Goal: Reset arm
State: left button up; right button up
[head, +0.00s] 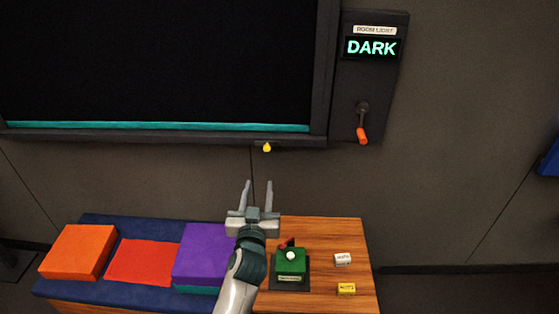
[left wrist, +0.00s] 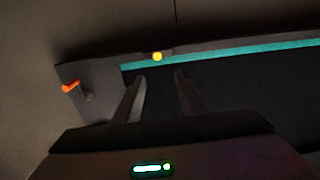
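My left gripper (head: 259,196) is raised in the middle of the head view, below the dark screen and above the edge of the wooden table. Its two fingers are apart with nothing between them. In the left wrist view the fingers (left wrist: 160,78) are also spread and empty, with the screen's lower edge and a yellow knob (left wrist: 157,57) beyond them. My right gripper is in neither view.
A dark screen (head: 160,137) and a ROOM LIGHT panel (head: 375,80) reading DARK, with an orange-handled lever (head: 362,135), are on the wall.

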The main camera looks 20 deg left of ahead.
pick_arm(q)
jog(key=s+d+f+m+g+h, duration=0.1)
jog(key=s+d+f+g, duration=0.1)
jog(key=f, duration=0.8)
jog(key=s+d+f+m+g+h, duration=0.1)
jog(key=s+f+g, duration=0.15)
jog(key=f, duration=0.85)
jog(key=s+d+f+m+g+h, duration=0.1)
jog(key=s+d+f+h, duration=0.15)
jog(key=f, duration=0.75)
jog(key=s+f+m+g, duration=0.2)
jog(key=s+f+g, duration=0.3)
jog(key=s+f, duration=1.4)
jog(key=s+a+f+g, duration=0.2)
jog(key=s+f, duration=0.3)
jog(key=s, duration=0.6)
jog(key=s+a+f+g+b, duration=0.1)
jog(key=s+a+f+g, duration=0.1)
jog(key=s+f, duration=0.4)
jog(key=s+a+f+g, duration=0.2)
jog(key=s+f, duration=0.3)
jog(key=s, duration=1.1)
jog(key=shift+a+f, duration=0.3)
jog(key=shift+f, duration=0.05)
